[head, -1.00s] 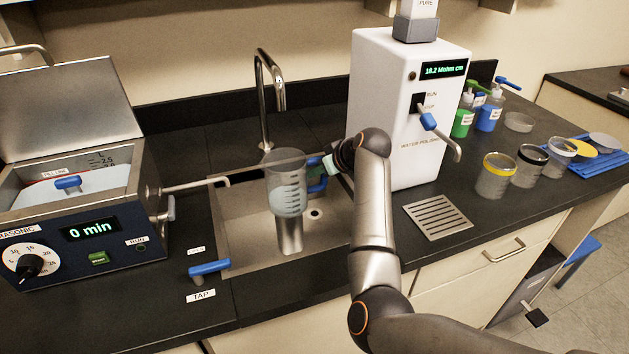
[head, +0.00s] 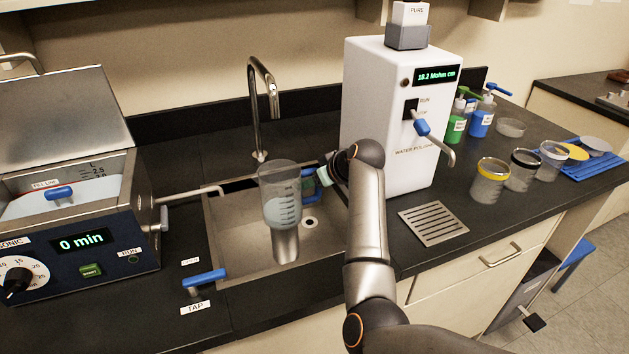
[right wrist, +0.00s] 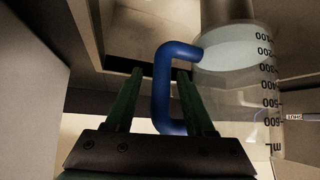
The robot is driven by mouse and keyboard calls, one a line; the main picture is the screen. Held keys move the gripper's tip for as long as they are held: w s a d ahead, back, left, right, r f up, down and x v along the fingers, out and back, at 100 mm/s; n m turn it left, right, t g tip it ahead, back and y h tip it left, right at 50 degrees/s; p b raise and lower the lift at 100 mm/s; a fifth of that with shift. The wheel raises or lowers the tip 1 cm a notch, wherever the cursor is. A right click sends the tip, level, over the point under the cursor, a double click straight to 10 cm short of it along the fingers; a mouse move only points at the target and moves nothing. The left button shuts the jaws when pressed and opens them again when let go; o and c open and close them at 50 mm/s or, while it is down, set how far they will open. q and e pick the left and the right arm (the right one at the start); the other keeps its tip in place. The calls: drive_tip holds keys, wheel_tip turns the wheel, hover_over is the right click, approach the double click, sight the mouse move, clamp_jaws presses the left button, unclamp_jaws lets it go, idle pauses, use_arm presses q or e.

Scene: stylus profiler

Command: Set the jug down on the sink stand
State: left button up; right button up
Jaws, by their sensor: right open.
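The clear graduated jug (head: 281,200) holds some water and stands upright on the metal sink stand (head: 286,246) inside the sink. Its blue handle (head: 312,191) points right, towards my right arm. My right gripper (head: 322,176) is at the handle, partly hidden by its own wrist. In the right wrist view the jug (right wrist: 238,95) appears inverted, with the stand (right wrist: 227,10) above it. There the two fingers of my right gripper (right wrist: 160,78) are apart, one on each side of the blue handle (right wrist: 163,85). My left gripper is out of view.
The sink basin (head: 235,235) surrounds the stand, with a tall faucet (head: 258,110) behind. The ultrasonic bath (head: 75,220) stands left and the white water polisher (head: 395,110) right. A blue tap lever (head: 205,279) is at the front edge.

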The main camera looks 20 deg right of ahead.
drive_tip(key=v, duration=1.2)
drive_tip(key=shift+r+p, duration=0.15)
drive_tip(key=shift+p, duration=0.25)
idle(0.8)
